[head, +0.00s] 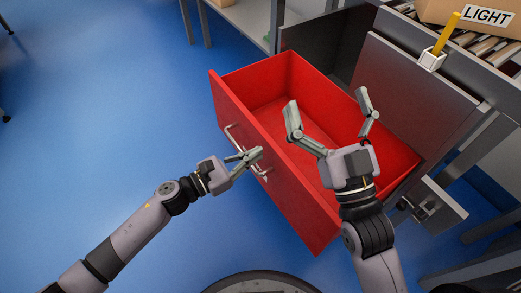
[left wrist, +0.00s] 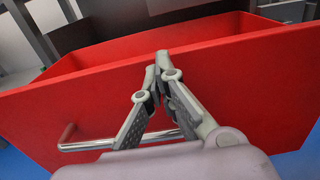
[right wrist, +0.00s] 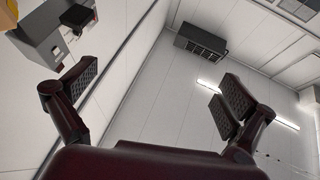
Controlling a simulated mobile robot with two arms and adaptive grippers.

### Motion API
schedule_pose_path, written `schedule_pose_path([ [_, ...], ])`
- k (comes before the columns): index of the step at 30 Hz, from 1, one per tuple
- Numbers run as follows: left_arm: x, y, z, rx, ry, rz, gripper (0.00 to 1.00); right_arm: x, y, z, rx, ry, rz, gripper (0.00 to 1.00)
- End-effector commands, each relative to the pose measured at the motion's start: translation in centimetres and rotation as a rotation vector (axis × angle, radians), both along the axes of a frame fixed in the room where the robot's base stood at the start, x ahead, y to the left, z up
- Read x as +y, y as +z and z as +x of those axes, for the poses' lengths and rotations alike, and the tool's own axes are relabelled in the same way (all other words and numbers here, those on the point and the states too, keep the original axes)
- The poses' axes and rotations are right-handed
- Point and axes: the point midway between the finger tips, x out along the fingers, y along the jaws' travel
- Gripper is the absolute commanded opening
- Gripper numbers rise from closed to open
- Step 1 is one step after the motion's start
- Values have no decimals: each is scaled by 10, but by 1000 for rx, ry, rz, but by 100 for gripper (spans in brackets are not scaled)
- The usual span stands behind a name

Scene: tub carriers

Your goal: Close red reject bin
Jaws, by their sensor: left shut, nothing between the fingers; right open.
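The red reject bin (head: 240,112) is a drawer pulled well out of the grey cabinet, and its inside looks empty. A metal bar handle (head: 232,138) is on its front panel; it also shows in the left wrist view (left wrist: 84,145). My left gripper (head: 257,155) is shut with nothing in it, close in front of the red front panel by the handle. I cannot tell whether it touches. My right gripper (head: 328,105) is open and empty, above the bin's opening in the head view, and hides part of the inside.
The grey cabinet (head: 400,85) stands behind the bin, with a roller conveyor and a box labelled LIGHT (head: 475,18) on top. A yellow stick stands in a small white holder (head: 431,60) at its edge. Blue floor (head: 100,110) is clear to the left.

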Motion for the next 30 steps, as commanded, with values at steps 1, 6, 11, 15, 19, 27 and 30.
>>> schedule_pose_path([
  [1,-7,0,4,-1,-2,0,0,0,2,-1,-15,1,5,100],
  [6,-18,-1,11,1,0,0,0,0,8,-5,-51,2,15,100],
  [11,-21,0,12,1,0,0,0,0,9,-6,-58,3,17,100],
  [15,-21,0,12,1,0,0,0,0,9,-6,-58,4,17,100],
  [19,-21,0,12,1,0,0,0,0,9,-6,-58,4,17,100],
  [27,-44,0,25,-1,-1,-3,0,-1,24,-18,-167,9,48,100],
  [30,-62,0,35,-2,-2,-3,0,-3,35,-30,-257,14,75,100],
])
